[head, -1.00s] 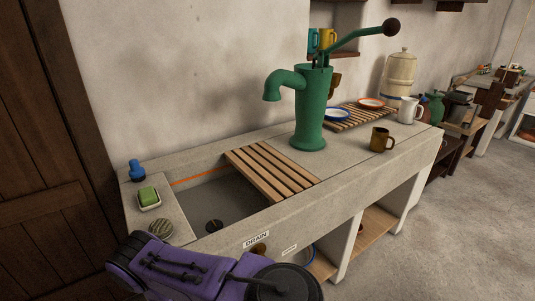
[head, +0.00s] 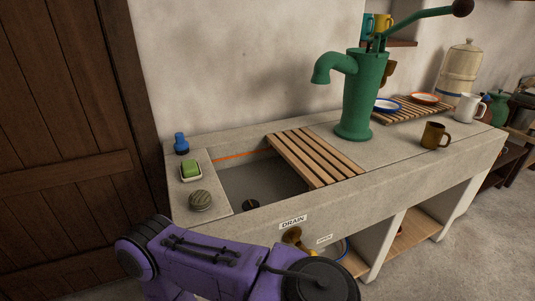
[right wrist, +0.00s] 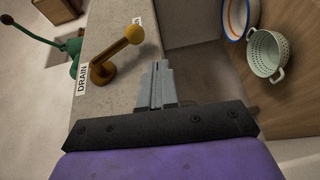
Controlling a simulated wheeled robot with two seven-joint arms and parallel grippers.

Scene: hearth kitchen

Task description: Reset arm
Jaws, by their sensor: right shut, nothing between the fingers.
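My right gripper (right wrist: 159,88) is shut and empty in the right wrist view. Its fingertips point at the front of the stone sink counter, beside a brass drain lever (right wrist: 115,58) with a round knob. The fingers appear apart from the lever. In the head view the lever (head: 293,236) shows partly, below the DRAIN label (head: 292,222), behind my purple arm. My right gripper is hidden there. My left gripper is not in view.
The stone counter (head: 240,219) holds a sink with a slatted wooden rack (head: 310,157), a green hand pump (head: 361,95) and a brown mug (head: 434,136). Under it, a colander (right wrist: 268,54) sits on a wooden shelf. Floor at the right is clear.

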